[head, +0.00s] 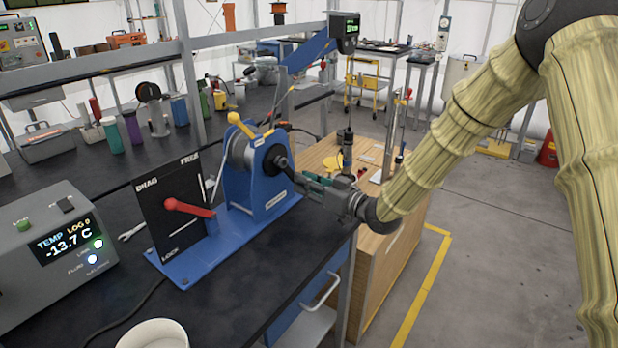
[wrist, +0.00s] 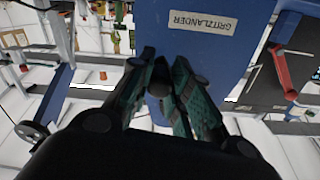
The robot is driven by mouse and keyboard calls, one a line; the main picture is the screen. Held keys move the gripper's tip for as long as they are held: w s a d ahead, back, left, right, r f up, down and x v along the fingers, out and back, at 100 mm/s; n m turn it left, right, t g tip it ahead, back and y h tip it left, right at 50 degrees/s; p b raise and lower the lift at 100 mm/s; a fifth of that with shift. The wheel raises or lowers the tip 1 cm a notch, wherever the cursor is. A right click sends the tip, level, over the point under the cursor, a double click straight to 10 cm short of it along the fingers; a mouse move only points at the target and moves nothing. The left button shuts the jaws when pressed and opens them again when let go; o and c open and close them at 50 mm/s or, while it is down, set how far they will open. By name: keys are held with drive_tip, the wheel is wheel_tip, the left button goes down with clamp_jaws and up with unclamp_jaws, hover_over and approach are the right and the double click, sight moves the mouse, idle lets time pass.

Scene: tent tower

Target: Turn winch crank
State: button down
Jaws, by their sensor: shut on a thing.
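The blue winch (head: 238,190) stands on the black bench, with a drum and a dark hub on its right side. Its dark crank (head: 279,162) reaches from the hub toward my gripper (head: 300,181). My gripper comes in from the right and is shut on the crank's handle. In the wrist view, my gripper's green-padded fingers (wrist: 163,76) close around a dark round handle end (wrist: 159,89), in front of the blue winch plate labelled GRITZLANDER (wrist: 203,22). Most of the handle is hidden by the fingers.
A black DRAG/FREE/LOCK panel (head: 160,200) with a red lever (head: 187,208) stands left of the winch. A yellow-knobbed lever (head: 242,126) tops the winch. A grey temperature box (head: 50,260) and a white cup (head: 153,334) are on the bench. A wooden crate (head: 385,255) stands right.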

drive_tip(key=shift+s+a+f+m+p, duration=0.3)
drive_tip(key=shift+s+m, duration=0.1)
drive_tip(key=shift+m, duration=0.35)
drive_tip(key=shift+s+a+f+m+p, duration=0.15)
drive_tip(key=shift+s+a+f+m, duration=0.2)
drive_tip(key=shift+m, duration=0.4)
drive_tip(key=shift+d+r, duration=0.1)
drive_tip(key=c, duration=1.3)
unclamp_jaws()
drive_tip(key=v, duration=1.2)
